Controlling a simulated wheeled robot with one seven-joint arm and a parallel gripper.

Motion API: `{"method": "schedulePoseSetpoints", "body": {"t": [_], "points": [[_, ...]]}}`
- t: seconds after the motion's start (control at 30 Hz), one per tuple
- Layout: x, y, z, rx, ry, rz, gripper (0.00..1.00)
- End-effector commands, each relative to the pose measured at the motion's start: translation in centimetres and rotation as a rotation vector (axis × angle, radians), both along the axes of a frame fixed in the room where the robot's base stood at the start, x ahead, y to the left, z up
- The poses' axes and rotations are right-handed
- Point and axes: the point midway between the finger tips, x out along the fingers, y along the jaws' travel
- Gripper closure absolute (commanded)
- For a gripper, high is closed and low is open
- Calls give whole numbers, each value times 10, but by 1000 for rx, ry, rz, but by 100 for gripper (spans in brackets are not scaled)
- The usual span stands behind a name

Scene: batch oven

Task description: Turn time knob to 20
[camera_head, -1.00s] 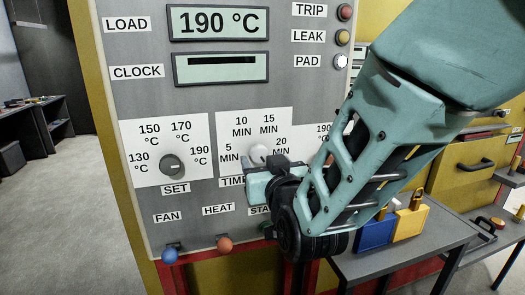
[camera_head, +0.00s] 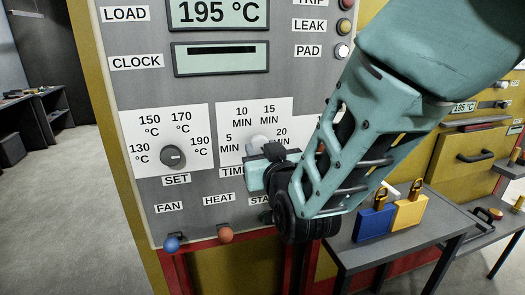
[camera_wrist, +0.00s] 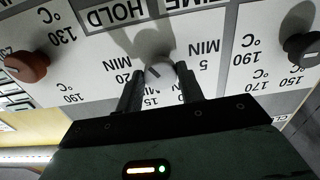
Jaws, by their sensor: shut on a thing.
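The pale time knob (camera_head: 259,143) sits in the middle of a white dial plate marked 5, 10, 15 and 20 MIN on the grey panel. My gripper (camera_head: 270,151) is at the knob and partly covers it in the head view. In the wrist view, upside down, my gripper's two dark fingers (camera_wrist: 159,84) stand on either side of the time knob (camera_wrist: 157,70) and are shut on it. A short dark mark shows on the knob's face, but I cannot tell exactly which number it points to. The 20 MIN label is to the left there.
The set knob (camera_head: 172,157) is left of the time dial. A blue button (camera_head: 171,243) and an orange button (camera_head: 225,235) stick out below. The load display (camera_head: 219,13) reads 195 °C. Blue (camera_head: 372,224) and yellow (camera_head: 409,211) padlocks stand on a side table at right.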

Motion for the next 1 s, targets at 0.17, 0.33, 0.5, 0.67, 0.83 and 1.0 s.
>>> {"method": "schedulePoseSetpoints", "body": {"t": [0.17, 0.33, 0.5, 0.67, 0.83, 1.0], "points": [[0, -1, 0, -85, -24, -1, 85], [0, 0, 0, -213, -61, 0, 85], [0, -1, 0, -369, -106, 0, 85], [0, -1, 1, -515, -148, -1, 85], [0, -2, 1, -661, -190, -1, 85], [0, -2, 2, -785, -226, 0, 85]]}}
